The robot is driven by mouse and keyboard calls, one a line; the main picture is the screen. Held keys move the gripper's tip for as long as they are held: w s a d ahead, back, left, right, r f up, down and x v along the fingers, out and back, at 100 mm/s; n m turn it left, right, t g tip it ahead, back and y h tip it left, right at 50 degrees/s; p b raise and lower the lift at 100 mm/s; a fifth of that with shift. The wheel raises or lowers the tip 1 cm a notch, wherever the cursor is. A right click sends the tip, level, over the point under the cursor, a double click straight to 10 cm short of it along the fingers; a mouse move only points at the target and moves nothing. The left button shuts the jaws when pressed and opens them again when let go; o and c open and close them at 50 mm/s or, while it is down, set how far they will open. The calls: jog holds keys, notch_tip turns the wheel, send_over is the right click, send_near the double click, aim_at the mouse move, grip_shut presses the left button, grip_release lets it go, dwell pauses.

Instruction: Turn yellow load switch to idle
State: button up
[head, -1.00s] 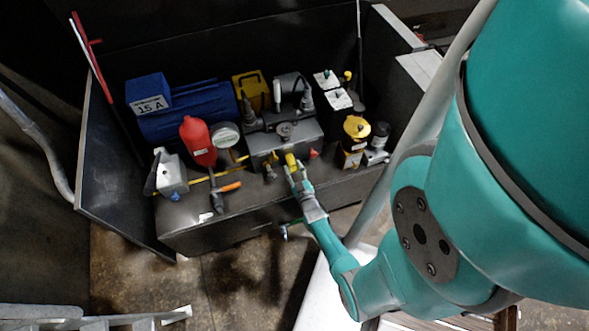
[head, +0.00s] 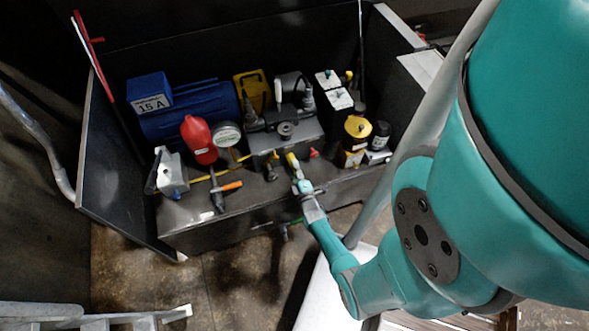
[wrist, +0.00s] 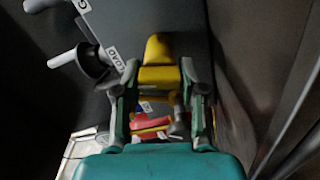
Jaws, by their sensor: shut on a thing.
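The yellow load switch (head: 291,159) sticks out of the front of the grey valve block (head: 312,131) in the head view. In the wrist view the yellow load switch (wrist: 158,66) stands between the two fingers of my gripper (wrist: 159,80). My gripper (head: 297,176) is shut on it, one finger on each side. A white label reading LOAD (wrist: 115,60) is just left of the fingers. The base of the switch is partly hidden by the fingers, and I cannot read its exact position.
A red knob (head: 313,153) is close to the right of the switch. A red bottle (head: 198,139), a round gauge (head: 227,136) and an orange-handled lever (head: 230,186) are to the left. A yellow-topped canister (head: 357,131) is to the right. The floor in front is open.

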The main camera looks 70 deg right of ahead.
jog(key=shift+n, duration=1.6)
jog(key=shift+f, duration=0.1)
jog(key=o, duration=1.2)
jog(key=shift+c, duration=0.2)
jog(key=shift+a, duration=0.1)
jog(key=v, duration=1.2)
